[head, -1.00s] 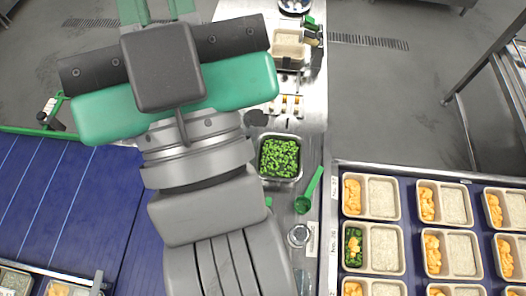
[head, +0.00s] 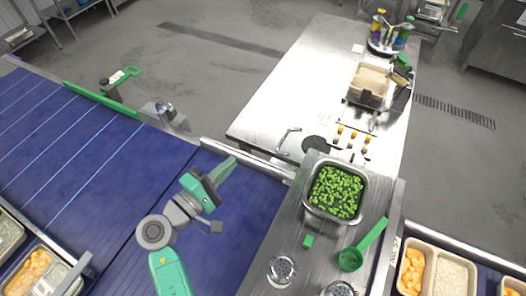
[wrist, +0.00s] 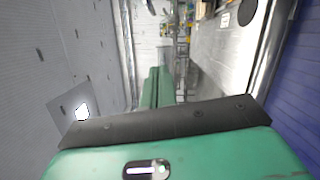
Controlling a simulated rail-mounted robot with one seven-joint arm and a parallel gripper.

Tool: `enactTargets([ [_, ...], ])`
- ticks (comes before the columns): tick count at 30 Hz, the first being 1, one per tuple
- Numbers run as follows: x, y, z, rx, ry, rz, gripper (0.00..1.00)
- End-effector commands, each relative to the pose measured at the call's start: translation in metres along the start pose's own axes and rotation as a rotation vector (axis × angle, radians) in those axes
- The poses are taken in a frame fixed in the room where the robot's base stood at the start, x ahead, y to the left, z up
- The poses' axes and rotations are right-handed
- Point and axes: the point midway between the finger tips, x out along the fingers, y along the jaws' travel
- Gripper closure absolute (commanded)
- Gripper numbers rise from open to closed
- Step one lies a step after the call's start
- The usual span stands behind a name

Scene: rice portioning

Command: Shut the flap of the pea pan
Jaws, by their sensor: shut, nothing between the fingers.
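The pea pan (head: 310,204) is a square metal pan full of green peas (head: 338,190), on a grey counter right of the blue belt in the head view. Its top is uncovered and the peas are in plain sight. I cannot make out a flap on it. My gripper (head: 224,168), with green fingers, is over the blue belt, left of the pan and apart from it. The fingers are shut with nothing between them; they also show in the wrist view (wrist: 157,88). The pea pan does not show clearly in the wrist view.
A green scoop (head: 365,246) lies just in front of the pan, near metal-topped round containers (head: 281,270). A steel table (head: 290,105) behind holds a beige tub (head: 369,84) and small items. Portion trays (head: 436,268) stand at the lower right. The blue belt (head: 90,165) is mostly clear.

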Motion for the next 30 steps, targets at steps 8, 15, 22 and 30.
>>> enactTargets([
  [8,0.049,0.001,0.001,0.004,-0.003,-0.003,1.00],
  [15,0.101,0.001,0.001,0.005,-0.003,-0.003,1.00],
  [22,0.107,0.002,0.033,0.006,0.000,-0.002,1.00],
  [30,0.109,0.000,0.040,0.006,0.000,-0.002,1.00],
])
